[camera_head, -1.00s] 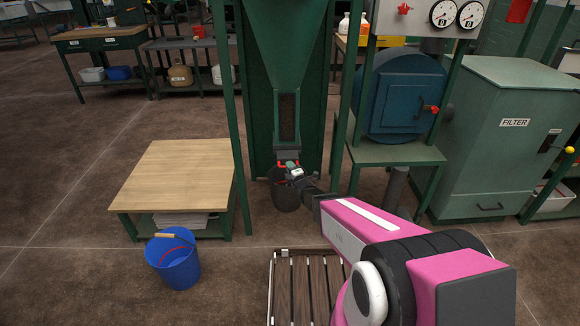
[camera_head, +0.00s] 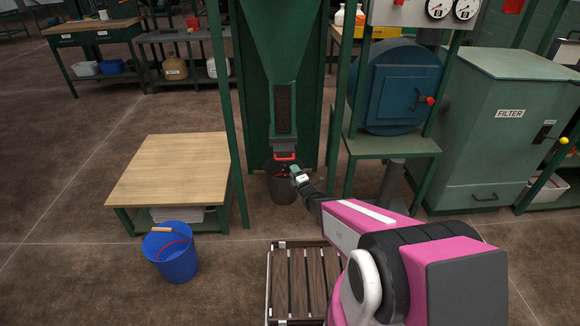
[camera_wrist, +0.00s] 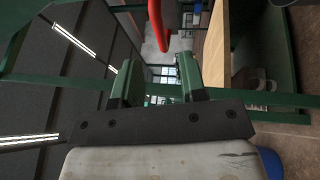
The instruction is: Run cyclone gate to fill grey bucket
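The green cyclone (camera_head: 284,45) narrows to a spout with a dark, brown-filled sight window (camera_head: 284,105). At its foot is the gate with a red handle (camera_head: 285,157). The dark grey bucket (camera_head: 280,188) stands on the floor under the spout; its inside is dark and I cannot tell its fill. My gripper (camera_head: 297,172) is just right of and below the handle, over the bucket's rim. In the wrist view, its two green fingers (camera_wrist: 158,85) are apart with nothing between them. The red handle (camera_wrist: 156,25) shows beyond the fingertips, apart from them.
A wooden-topped table (camera_head: 170,170) stands left of the cyclone, with a blue bucket (camera_head: 172,253) before it. A slatted pallet (camera_head: 300,280) lies in front. A blue round-doored unit (camera_head: 395,88) and a green filter cabinet (camera_head: 490,130) stand right. Green posts flank the spout.

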